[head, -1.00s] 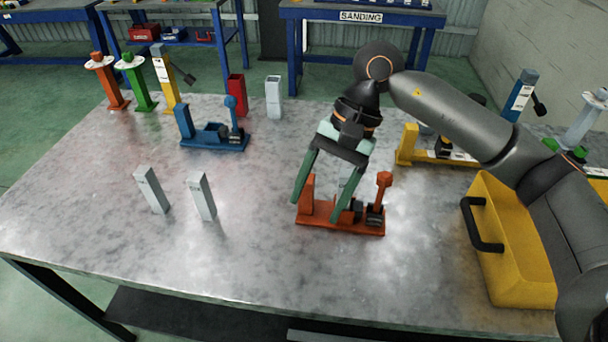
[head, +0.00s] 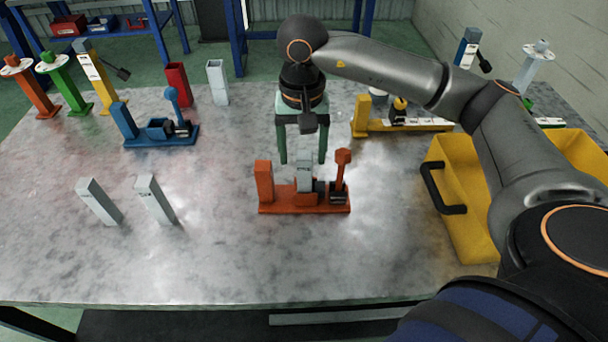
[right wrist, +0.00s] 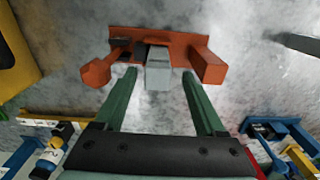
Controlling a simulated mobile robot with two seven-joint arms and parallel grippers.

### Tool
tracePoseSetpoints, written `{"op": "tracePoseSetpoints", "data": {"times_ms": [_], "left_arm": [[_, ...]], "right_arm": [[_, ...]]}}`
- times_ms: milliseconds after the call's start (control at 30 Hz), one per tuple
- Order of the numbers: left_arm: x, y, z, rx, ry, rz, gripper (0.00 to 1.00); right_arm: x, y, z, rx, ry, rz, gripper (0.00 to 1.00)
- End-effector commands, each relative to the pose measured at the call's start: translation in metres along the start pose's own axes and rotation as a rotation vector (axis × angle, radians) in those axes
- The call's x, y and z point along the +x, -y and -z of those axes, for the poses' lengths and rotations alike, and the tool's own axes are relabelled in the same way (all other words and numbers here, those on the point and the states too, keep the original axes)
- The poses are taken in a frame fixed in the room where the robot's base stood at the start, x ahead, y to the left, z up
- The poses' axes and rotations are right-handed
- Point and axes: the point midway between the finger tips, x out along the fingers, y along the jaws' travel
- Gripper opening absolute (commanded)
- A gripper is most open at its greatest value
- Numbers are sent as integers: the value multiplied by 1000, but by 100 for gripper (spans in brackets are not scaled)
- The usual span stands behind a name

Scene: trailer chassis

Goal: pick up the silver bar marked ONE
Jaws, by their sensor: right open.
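Two silver bars stand on the left of the table in the head view, one at left (head: 98,201) and one to its right (head: 155,199). Marks on them are too small to read. A third silver bar (head: 304,168) stands in the red-orange clamp fixture (head: 275,207); it also shows in the right wrist view (right wrist: 158,72). My right gripper (head: 303,160) is open and empty, pointing down behind and above the fixture. In the right wrist view its green fingers (right wrist: 160,77) lie either side of the bar's line, apart from it. My left gripper is out of view.
A blue fixture (head: 160,140) stands back left, with a red holder (head: 178,84) and a white holder (head: 217,82) behind. A yellow fixture (head: 405,127) and a yellow bin (head: 465,220) stand right. The front table (head: 230,265) is clear.

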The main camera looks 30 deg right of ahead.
Motion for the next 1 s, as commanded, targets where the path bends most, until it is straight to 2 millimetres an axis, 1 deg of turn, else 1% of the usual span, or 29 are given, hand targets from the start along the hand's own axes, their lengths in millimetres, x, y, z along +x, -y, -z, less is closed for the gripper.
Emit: {"op": "tracePoseSetpoints", "data": {"times_ms": [100,200,300,567,1000], "left_arm": [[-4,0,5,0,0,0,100],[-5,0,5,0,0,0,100],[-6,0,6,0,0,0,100],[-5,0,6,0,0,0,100],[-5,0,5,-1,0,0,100]], "right_arm": [[18,-4,-4,0,6,-6,72],[33,-4,-4,1,4,-4,72],[42,-4,-4,0,4,-3,72],[44,-3,-3,0,2,-1,72],[44,-3,-3,0,2,-1,23]]}}
